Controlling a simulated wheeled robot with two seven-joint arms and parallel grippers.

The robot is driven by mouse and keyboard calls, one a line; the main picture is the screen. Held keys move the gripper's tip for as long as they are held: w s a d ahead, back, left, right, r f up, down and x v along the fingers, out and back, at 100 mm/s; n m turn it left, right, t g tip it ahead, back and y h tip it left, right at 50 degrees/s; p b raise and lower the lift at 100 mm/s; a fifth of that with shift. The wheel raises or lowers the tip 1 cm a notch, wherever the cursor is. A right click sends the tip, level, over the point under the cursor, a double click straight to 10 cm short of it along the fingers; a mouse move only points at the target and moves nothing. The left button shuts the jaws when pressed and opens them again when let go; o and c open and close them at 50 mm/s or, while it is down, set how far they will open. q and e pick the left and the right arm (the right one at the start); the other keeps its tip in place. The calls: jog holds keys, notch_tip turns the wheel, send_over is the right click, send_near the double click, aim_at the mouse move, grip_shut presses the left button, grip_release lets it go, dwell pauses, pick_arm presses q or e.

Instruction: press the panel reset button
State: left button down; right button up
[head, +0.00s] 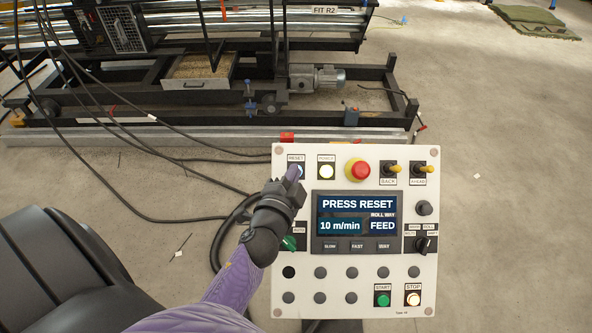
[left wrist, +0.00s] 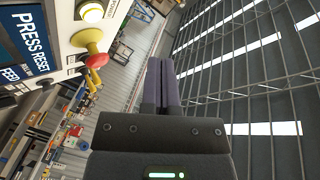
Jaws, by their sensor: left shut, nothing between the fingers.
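The control panel (head: 300,210) is a pale plate with a screen (head: 356,214) reading "PRESS RESET", "10 m/min" and "FEED". The reset button (head: 300,171) is at its top left under a "RESET" label, and my fingertips partly hide it. My left gripper (head: 292,173) is shut and empty, with its tips over that button in the head view. I cannot tell whether they touch it. In the left wrist view the shut purple fingers (left wrist: 162,84) show beside the panel, whose screen (left wrist: 27,42) is at the left; the reset button is not visible there. My right gripper is not in view.
Near the reset button are a lit white button (head: 326,171), a red mushroom button (head: 358,170) and yellow-tipped levers (head: 395,169). A green start button (head: 383,299) sits low. A machine frame (head: 210,110) and cables lie behind. Concrete floor is open to the right.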

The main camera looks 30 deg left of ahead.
pick_arm(q)
jog(key=w+a+f+b, duration=0.1)
jog(key=f+b, duration=0.1)
jog(key=w+a+f+b, duration=0.1)
jog(key=w+f+b, duration=0.2)
jog(key=f+b, duration=0.1)
jog(key=shift+w+a+f, duration=0.25)
jog(key=shift+a, duration=0.15)
jog(key=shift+w+f, duration=0.1)
dwell(1.6)
jog(key=shift+w+a+f+b, duration=0.15)
jog(key=shift+w+f+b, duration=0.05)
jog(key=shift+b, duration=0.1)
jog(key=shift+w+a+f+b, duration=0.15)
jog(key=shift+w+f+b, duration=0.05)
jog(key=shift+f+b, duration=0.15)
dwell(0.7)
jog(key=shift+s+d+r+p, duration=0.25)
jog(key=shift+s+r+p, duration=0.2)
jog(key=shift+r+p, duration=0.25)
